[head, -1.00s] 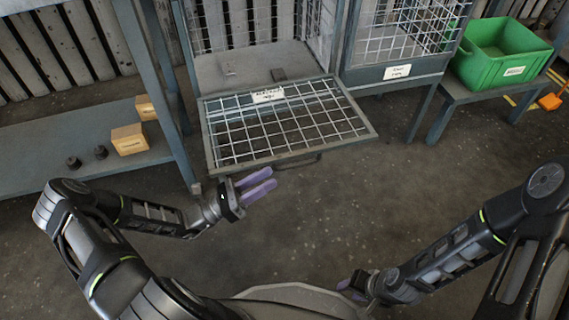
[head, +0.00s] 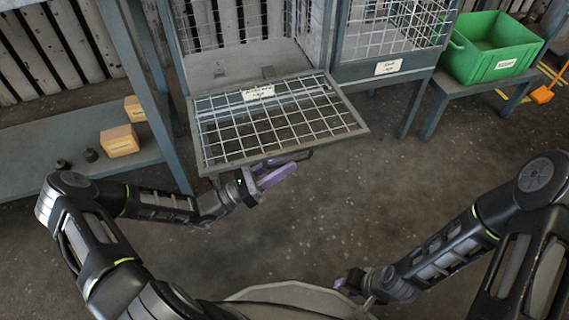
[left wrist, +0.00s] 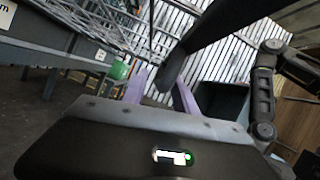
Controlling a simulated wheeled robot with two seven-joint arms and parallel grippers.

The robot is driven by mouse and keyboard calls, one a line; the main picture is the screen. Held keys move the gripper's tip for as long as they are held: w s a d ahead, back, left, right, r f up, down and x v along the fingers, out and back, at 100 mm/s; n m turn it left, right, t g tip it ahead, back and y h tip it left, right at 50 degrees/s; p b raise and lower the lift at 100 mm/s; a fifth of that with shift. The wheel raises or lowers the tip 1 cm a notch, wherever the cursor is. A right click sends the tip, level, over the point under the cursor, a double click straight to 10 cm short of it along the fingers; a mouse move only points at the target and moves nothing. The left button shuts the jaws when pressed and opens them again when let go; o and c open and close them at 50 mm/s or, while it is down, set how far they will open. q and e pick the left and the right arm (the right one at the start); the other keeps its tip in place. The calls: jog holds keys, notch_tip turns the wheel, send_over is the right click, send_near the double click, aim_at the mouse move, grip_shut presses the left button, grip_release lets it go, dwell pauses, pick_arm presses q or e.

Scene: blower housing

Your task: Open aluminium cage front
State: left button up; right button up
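The aluminium cage front (head: 268,121) is a grey-framed wire mesh panel with a white label near its hinge edge. In the head view it is folded down and out from the left cage (head: 250,62), whose inside is exposed. My left gripper (head: 278,170) has purple fingers, apart with nothing visible between them, and is at the panel's front edge, partly below it. I cannot tell if it touches. In the left wrist view the two fingers (left wrist: 158,92) stand apart around a dark bar. My right gripper (head: 341,283) is low in front of my base, partly hidden by its own arm.
A second mesh cage (head: 390,40) with a label stands to the right. A green crate (head: 490,52) sits on a low bench further right. Small boxes (head: 120,141) and dark round parts lie on the left shelf. The floor before the cages is clear.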

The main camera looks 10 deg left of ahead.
pick_arm(q)
jog(key=shift+w+d+r, duration=0.1)
jog(key=shift+w+d, duration=0.05)
jog(key=shift+d, duration=0.1)
grip_shut()
dwell(1.4)
